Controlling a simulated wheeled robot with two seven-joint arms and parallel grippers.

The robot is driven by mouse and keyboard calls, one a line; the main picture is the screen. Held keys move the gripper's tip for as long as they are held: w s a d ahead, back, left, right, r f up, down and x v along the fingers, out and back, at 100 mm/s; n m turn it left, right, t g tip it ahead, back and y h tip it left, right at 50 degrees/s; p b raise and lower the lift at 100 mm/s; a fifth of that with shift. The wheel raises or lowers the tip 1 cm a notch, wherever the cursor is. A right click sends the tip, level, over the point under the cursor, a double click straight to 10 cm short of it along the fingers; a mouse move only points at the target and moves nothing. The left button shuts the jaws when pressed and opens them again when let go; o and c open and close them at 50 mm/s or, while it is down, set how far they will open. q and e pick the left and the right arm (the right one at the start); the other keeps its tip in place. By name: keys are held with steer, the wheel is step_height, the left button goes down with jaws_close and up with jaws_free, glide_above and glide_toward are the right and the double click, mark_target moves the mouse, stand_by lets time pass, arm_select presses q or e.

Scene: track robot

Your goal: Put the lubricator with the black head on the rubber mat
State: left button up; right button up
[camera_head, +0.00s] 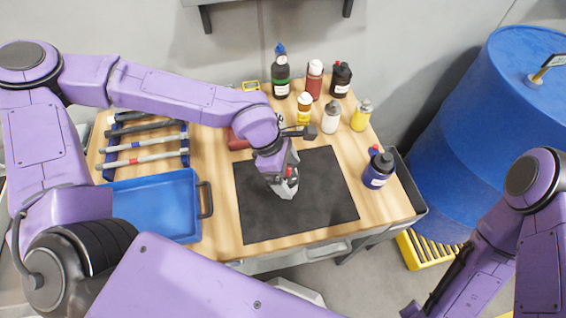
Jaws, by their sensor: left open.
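The black rubber mat (320,222) lies flat on the wooden table. My left gripper (286,188) is over the mat's upper middle, pointing down; its jaws are open but partly hidden by the wrist. A small red and pale shape shows at its fingers, and I cannot tell whether it is a separate object. A dark bottle with a black top and a red detail (340,82) stands at the back right. I cannot tell which bottle is the lubricator.
A blue tray (160,210) and a tool rack (145,145) are at left. A blue barrel (480,130) stands right of the table.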

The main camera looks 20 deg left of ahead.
arm_select(q)
steer(key=v, duration=1.1)
steer(key=shift+r, duration=0.35)
